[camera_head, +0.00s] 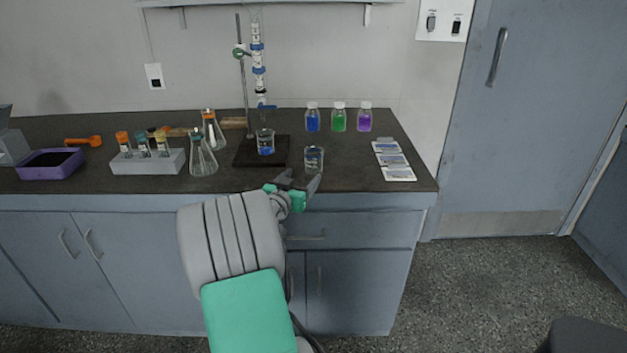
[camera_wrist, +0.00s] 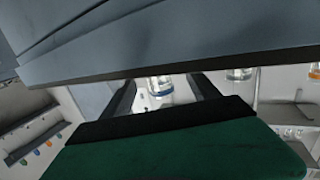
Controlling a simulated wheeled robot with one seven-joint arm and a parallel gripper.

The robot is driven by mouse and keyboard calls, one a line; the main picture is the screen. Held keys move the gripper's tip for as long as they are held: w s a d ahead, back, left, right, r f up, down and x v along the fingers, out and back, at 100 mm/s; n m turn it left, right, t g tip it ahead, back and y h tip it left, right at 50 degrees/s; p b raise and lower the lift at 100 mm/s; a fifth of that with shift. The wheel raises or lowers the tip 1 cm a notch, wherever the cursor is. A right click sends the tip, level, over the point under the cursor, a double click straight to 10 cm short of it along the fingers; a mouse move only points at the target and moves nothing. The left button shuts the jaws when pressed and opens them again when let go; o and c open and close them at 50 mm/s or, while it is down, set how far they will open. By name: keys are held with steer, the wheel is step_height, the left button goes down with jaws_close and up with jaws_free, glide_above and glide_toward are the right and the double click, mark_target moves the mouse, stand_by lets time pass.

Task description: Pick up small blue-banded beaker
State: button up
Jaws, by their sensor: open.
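A small clear glass beaker (camera_head: 314,158) stands upright near the front edge of the dark bench. My gripper (camera_head: 298,180) is open just in front of it, close to the bench's front edge. In the wrist view, which appears upside down, this beaker (camera_wrist: 160,88) shows a blue band and appears between the two open fingertips (camera_wrist: 163,82), beyond them. I see no finger contact with it. Another beaker (camera_head: 265,146) with blue near its bottom stands on the dark stand base (camera_head: 246,158), behind and left.
Conical flasks (camera_head: 202,160) and a test-tube rack (camera_head: 148,162) stand to the left. A burette stand (camera_head: 244,80) rises behind. Blue, green and purple bottles (camera_head: 339,119) stand at the back right, with white cards (camera_head: 393,160) at the right. The bench edge (camera_head: 360,192) is close to my gripper.

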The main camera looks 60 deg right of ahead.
mark_target(311, 166)
steer(key=d, duration=0.5)
steer(key=d+p, duration=0.1)
steer(key=d, duration=0.2)
steer(key=shift+d+r, duration=0.25)
steer(key=shift+r, duration=0.15)
steer(key=shift+c, duration=0.5)
steer(key=c, duration=1.4)
